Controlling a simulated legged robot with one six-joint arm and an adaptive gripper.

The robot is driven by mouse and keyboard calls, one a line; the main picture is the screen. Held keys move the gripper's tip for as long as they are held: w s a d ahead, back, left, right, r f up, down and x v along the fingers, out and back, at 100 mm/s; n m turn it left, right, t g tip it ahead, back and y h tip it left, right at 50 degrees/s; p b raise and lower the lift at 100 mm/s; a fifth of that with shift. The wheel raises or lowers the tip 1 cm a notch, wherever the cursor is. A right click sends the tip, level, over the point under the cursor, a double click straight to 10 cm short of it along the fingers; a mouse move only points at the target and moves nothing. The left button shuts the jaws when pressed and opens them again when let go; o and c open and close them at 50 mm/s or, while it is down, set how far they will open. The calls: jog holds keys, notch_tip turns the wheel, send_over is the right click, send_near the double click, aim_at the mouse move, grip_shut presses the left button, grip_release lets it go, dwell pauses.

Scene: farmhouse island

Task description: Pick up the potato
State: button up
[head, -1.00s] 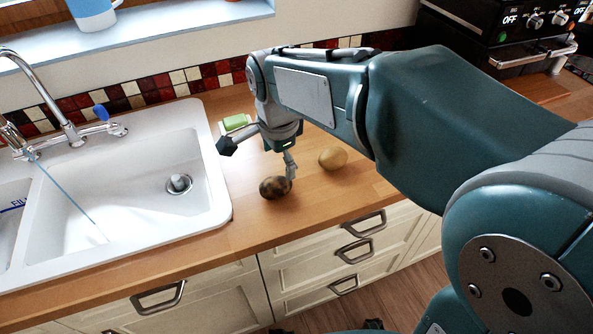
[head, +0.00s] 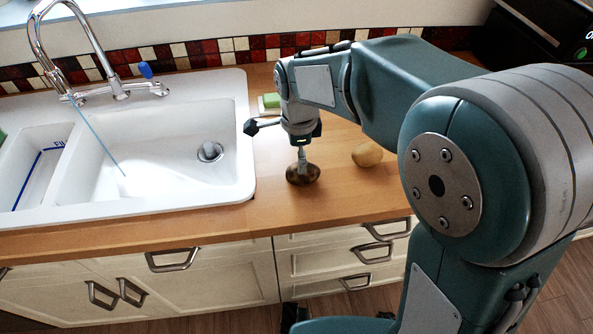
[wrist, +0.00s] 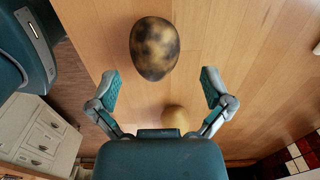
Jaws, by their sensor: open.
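Two egg-shaped items lie on the wooden counter. I cannot tell for sure which is the potato. The mottled item (wrist: 154,48) shows just beyond the fingertips; the tan one (wrist: 175,117) shows between the fingers, partly hidden by my palm.
A white sink (head: 170,150) with a faucet (head: 117,93) lies to the left. A green and white sponge-like item (head: 270,101) is behind my gripper by the sink. Drawers (head: 345,262) are below the counter's front edge.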

aim_at(313, 166)
jog(key=shift+d+f, duration=0.35)
jog(key=d+f, duration=0.2)
jog(key=f, duration=0.1)
jog(key=shift+d, duration=0.3)
jog(key=shift+a+f, duration=0.2)
jog(key=shift+f, duration=0.3)
jog(key=shift+a+f, duration=0.15)
jog(key=shift+f, duration=0.35)
jog(key=shift+a+f, duration=0.15)
jog(key=shift+a, duration=0.5)
jog(key=shift+d, duration=0.45)
jog(key=c, duration=0.9)
jog(key=shift+d, duration=0.2)
jog(key=shift+c, duration=0.7)
